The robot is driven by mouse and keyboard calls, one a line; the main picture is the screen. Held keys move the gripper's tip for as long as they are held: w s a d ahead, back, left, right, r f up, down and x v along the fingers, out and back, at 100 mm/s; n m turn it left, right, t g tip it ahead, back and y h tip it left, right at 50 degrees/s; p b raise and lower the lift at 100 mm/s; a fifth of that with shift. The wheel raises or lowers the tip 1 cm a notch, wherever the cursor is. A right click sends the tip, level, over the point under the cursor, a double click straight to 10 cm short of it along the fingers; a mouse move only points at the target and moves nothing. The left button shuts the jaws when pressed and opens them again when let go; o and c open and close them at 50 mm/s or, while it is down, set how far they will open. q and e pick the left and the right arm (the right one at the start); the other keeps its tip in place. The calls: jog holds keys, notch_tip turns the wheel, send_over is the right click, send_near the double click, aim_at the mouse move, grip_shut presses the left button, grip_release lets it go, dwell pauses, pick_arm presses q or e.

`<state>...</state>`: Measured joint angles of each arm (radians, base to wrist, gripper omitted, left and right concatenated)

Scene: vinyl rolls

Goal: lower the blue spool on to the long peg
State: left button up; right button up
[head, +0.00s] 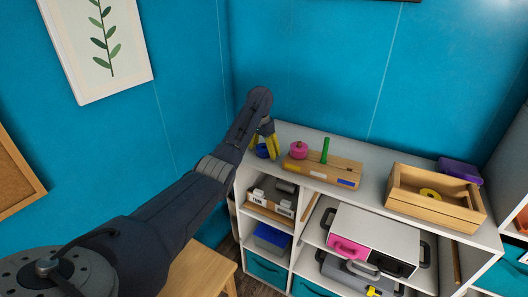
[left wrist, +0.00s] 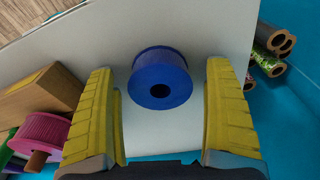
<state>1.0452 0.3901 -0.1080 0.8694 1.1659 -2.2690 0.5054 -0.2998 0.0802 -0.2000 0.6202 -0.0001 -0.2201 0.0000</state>
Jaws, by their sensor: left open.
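The blue spool (head: 262,151) stands on the white shelf top at its left end, hole facing up. In the left wrist view the blue spool (left wrist: 160,66) lies ahead of and between my yellow fingers, apart from both. My left gripper (head: 265,142) is open and empty above it; it also fills the sides of the left wrist view (left wrist: 162,112). A wooden base (head: 334,172) to the right carries a green peg (head: 325,150), the tallest thing on it, and a pink spool (head: 299,147). My right gripper is not in view.
A wooden crate (head: 432,203) holding a yellow ring (head: 429,193) stands farther right, with a purple object (head: 460,170) behind it. Blue walls close off the back and left.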

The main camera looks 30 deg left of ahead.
pick_arm(q)
jog(key=shift+f, duration=0.15)
jog(key=shift+c, duration=0.4)
jog(key=c, duration=1.3)
notch_tip(320, 180, up, 20)
dwell(0.5)
